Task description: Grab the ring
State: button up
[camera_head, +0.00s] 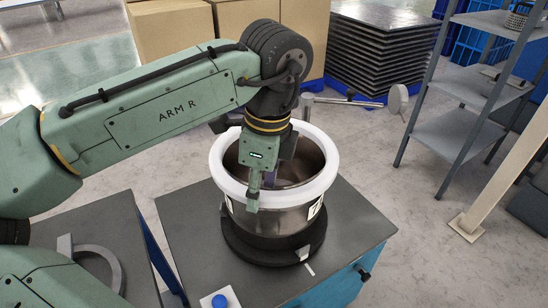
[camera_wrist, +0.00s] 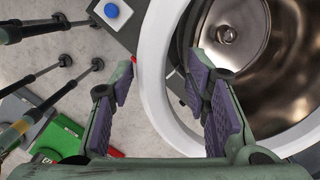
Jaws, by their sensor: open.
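A thick white ring (camera_head: 325,165) sits on the rim of a round metal pot (camera_head: 285,217), which stands on a black round base on a dark-topped table. My gripper (camera_head: 262,192) is above the near-left part of the ring, pointing down. One finger is on the outer side and the other is over the pot's opening. In the wrist view the ring (camera_wrist: 152,75) runs between the two open, purple-padded fingers of my gripper (camera_wrist: 160,64). I see no clear contact between the pads and the ring. The metal inside of the pot (camera_wrist: 240,50) is bare.
A blue button (camera_head: 220,300) is at the table's front edge; it also shows in the wrist view (camera_wrist: 111,10). A grey curved part (camera_head: 98,262) lies on the left table. A metal shelf (camera_head: 460,135) stands right. Cardboard boxes (camera_head: 170,28) and stacked dark trays (camera_head: 380,50) are behind.

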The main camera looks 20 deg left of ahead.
jog(key=shift+f, duration=0.25)
dwell(0.4)
grip_shut()
dwell(0.5)
